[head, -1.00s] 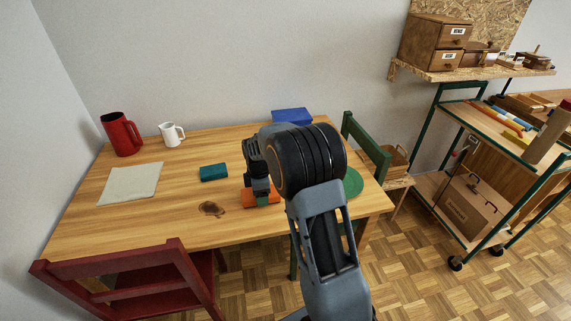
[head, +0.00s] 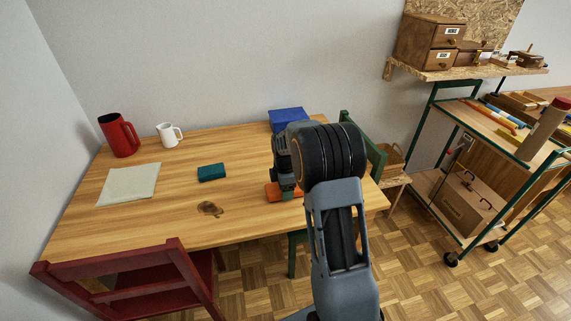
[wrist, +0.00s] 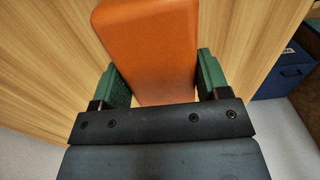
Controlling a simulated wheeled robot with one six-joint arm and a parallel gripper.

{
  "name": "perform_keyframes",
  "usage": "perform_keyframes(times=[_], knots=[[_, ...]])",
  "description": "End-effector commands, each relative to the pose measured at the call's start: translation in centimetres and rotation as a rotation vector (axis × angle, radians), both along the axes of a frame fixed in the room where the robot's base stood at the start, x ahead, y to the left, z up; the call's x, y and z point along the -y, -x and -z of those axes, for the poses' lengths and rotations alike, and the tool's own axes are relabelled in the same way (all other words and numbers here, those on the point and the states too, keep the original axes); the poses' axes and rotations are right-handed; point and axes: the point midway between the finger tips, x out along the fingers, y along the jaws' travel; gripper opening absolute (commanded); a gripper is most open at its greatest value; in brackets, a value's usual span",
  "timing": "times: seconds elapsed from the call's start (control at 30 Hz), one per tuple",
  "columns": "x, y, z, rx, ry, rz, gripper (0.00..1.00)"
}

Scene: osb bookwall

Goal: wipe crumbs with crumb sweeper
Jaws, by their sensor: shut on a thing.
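The orange crumb sweeper (head: 272,192) is at the right part of the wooden table, partly hidden by my gripper (head: 285,188) in the head view. In the wrist view my gripper (wrist: 158,80) is shut on the sweeper (wrist: 152,40), its green fingers at both sides of the orange body. I cannot tell whether the sweeper touches the tabletop. A dark brown patch that looks like crumbs (head: 210,209) lies near the table's front edge, left of the sweeper and apart from it.
On the table (head: 150,222) are a teal block (head: 211,172), a pale cloth (head: 128,184), a red jug (head: 118,136), a white mug (head: 169,135) and a blue box (head: 287,115). A red chair (head: 130,278) stands in front and a green chair (head: 376,155) at right.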

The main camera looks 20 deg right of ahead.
Motion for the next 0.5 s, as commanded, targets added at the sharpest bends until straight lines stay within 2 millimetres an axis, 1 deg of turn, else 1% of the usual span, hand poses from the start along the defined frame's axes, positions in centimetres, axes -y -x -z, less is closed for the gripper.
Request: perform_keyframes(times=[0.07, 0.1, 0.13, 0.5], knots=[[-0.1, -0.1, -1.4, 0.002, 0.0, -0.001, 0.43], [-0.2, -0.1, -2.5, 0.004, 0.001, -0.002, 0.43], [-0.2, 0.0, -3.0, 0.003, 0.001, -0.003, 0.43], [-0.4, -0.1, -6.1, 0.001, 0.0, -0.006, 0.43]])
